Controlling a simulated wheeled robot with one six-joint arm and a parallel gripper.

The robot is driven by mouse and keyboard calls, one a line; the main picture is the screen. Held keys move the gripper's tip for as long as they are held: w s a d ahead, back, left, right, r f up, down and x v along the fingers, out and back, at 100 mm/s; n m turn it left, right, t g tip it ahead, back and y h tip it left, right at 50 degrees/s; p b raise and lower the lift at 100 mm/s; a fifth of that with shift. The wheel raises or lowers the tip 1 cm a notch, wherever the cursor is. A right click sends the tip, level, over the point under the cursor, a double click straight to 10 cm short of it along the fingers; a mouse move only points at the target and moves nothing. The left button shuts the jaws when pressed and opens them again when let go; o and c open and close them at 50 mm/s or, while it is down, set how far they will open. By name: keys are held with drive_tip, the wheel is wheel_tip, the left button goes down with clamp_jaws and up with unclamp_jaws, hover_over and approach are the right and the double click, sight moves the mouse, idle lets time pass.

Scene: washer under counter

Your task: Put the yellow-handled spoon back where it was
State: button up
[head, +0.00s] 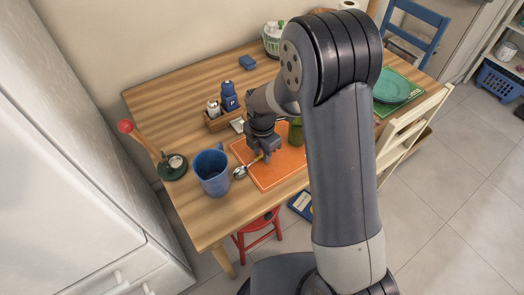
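The spoon (241,172) shows its metal bowl just right of a blue mug, near the left edge of an orange mat (284,171). A short piece of its yellow handle (257,159) runs up to my gripper (265,157). My gripper points down over the mat's left part, with its fingers at the handle. The rest of the handle is hidden by the gripper. The view is too small to tell whether the fingers are closed on the handle, or whether the spoon touches the surface below.
The blue mug (212,172) stands close left of the spoon. A wooden caddy (222,119) with bottles is behind. A green cup (296,132) stands right of my gripper. A dark green holder (173,167) with a red-knobbed stick is at the left table edge. The table's back left is clear.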

sight(262, 155)
drive_tip(key=shift+o, duration=0.2)
wheel_tip(262, 155, up, 11)
idle(0.5)
drive_tip(key=shift+f, duration=0.15)
wheel_tip(262, 155, down, 11)
drive_tip(key=shift+r, duration=0.15)
idle(0.4)
drive_tip(key=shift+r, duration=0.1)
